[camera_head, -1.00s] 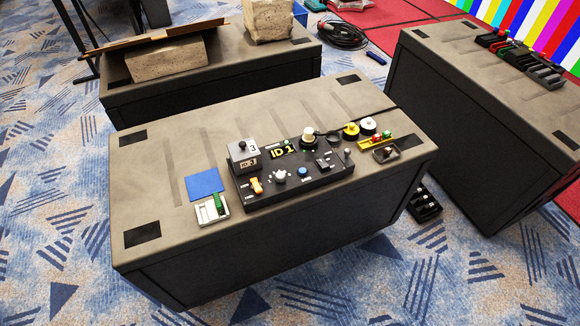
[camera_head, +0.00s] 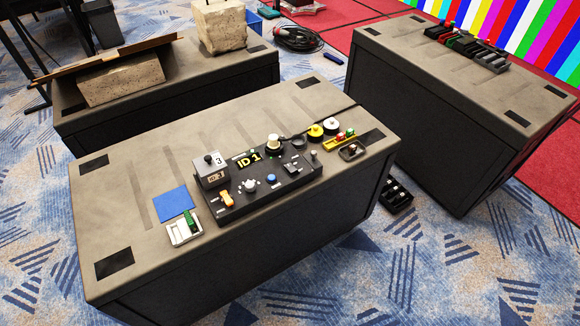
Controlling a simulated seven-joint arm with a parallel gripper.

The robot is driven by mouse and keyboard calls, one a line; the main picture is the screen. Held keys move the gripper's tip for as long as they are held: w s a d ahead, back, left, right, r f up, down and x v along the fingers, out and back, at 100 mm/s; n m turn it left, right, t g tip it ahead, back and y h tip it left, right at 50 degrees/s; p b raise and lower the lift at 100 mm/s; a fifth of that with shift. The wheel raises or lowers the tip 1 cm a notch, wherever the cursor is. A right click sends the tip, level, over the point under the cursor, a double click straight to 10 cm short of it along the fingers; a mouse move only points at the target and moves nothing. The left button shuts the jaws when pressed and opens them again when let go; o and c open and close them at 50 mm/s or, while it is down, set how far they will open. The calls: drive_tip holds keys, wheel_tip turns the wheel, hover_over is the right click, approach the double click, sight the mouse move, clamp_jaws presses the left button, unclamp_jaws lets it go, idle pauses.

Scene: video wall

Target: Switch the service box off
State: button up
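The service box (camera_head: 262,199) is a black control panel on top of the nearest dark case. Its small display (camera_head: 248,161) reads "ID 1" in yellow. An orange switch (camera_head: 226,199) sits at its front left; its exact position is too small to tell. A white knob (camera_head: 249,184) and a blue button (camera_head: 271,179) are to the right of it. A grey block (camera_head: 211,170) marked 3 stands at the left back, and a white round knob (camera_head: 273,142) at the back. My gripper is not in view.
The case top (camera_head: 120,215) is bare at left. A blue square (camera_head: 173,202), a white tray with a green item (camera_head: 184,229), yellow and white rolls (camera_head: 316,131) and a small dark tray (camera_head: 352,150) lie around the box. Other cases stand behind and right (camera_head: 440,110).

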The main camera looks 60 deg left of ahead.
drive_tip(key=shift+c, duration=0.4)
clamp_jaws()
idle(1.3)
